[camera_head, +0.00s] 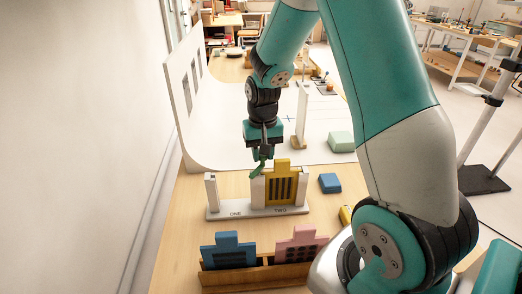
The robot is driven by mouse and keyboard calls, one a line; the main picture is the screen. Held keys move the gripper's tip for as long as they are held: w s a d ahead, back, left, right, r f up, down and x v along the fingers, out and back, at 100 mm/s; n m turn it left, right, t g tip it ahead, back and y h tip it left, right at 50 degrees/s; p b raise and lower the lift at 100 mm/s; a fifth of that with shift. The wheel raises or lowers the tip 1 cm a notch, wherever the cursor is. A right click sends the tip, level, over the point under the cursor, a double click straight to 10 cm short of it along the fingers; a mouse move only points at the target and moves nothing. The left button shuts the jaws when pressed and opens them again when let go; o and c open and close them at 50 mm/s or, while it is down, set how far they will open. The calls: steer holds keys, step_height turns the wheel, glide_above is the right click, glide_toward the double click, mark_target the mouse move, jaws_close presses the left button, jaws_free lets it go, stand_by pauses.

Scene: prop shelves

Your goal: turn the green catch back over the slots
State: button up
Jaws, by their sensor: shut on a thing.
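The green catch (256,170) is at the top of the middle post of a white stand (222,213) marked ONE and TWO. It slants down to the left, and its pivot is hard to make out. My gripper (263,153) is shut on the catch from above, and its fingertips partly hide it. A yellow castle-shaped piece with dark slits (283,170) stands upright in place TWO. Place ONE, between the left post (211,192) and the middle post, is empty.
A wooden rack (262,278) in front holds a blue piece (228,250) and a pink piece (301,244). A blue block (330,183) lies right of the stand. A pale green block (341,141) and an upright white panel (302,115) are behind. My arm covers the right side.

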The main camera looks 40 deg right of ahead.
steer(key=shift+s+m, duration=0.1)
steer(key=shift+m, duration=0.5)
steer(key=shift+d, duration=0.1)
steer(key=o, duration=0.9)
steer(key=shift+s, duration=0.15)
steer(key=shift+f, duration=0.1)
